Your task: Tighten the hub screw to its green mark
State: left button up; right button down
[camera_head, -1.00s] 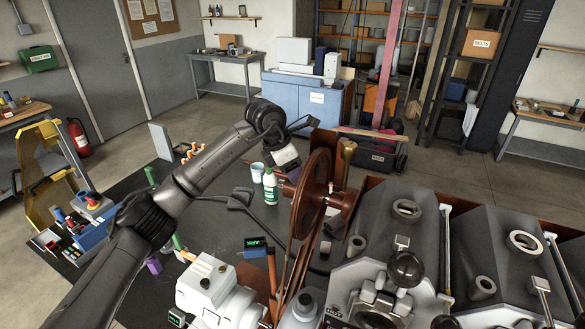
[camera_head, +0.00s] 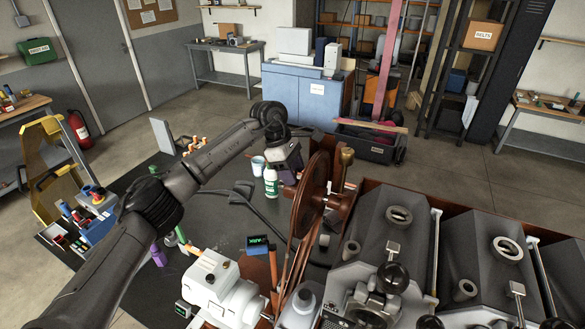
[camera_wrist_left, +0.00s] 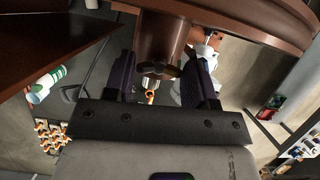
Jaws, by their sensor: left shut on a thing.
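The large brown wheel (camera_head: 312,180) stands upright in the middle of the head view. Its brown hub (camera_wrist_left: 162,32) comes down between my left fingers in the left wrist view. A dark, lobed hub screw (camera_wrist_left: 158,70) shows at the hub's end. My left gripper (camera_head: 291,163) is on the wheel's far left side; its fingertips are hidden in the head view. In the wrist view, my left gripper (camera_wrist_left: 163,62) has one finger on each side of the screw and is shut on it. I cannot make out the green mark. My right gripper is out of view.
A green-labelled white bottle (camera_head: 271,182) and a cup (camera_head: 258,164) stand close to my left gripper. A white motor housing (camera_head: 222,287) is at the front. Grey hoppers (camera_head: 385,235) fill the right. The dark bench top (camera_head: 215,222) has some clear room.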

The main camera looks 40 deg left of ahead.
pick_arm(q)
jog(key=shift+m, duration=0.5)
jog(key=o, duration=0.7)
jog(key=shift+c, duration=0.2)
jog(key=shift+a+r, duration=0.1)
jog(key=shift+r, duration=0.15)
jog(key=b+v, duration=0.1)
jog(key=v, duration=1.2)
jog(key=shift+w+r, duration=0.15)
jog(key=shift+r, duration=0.05)
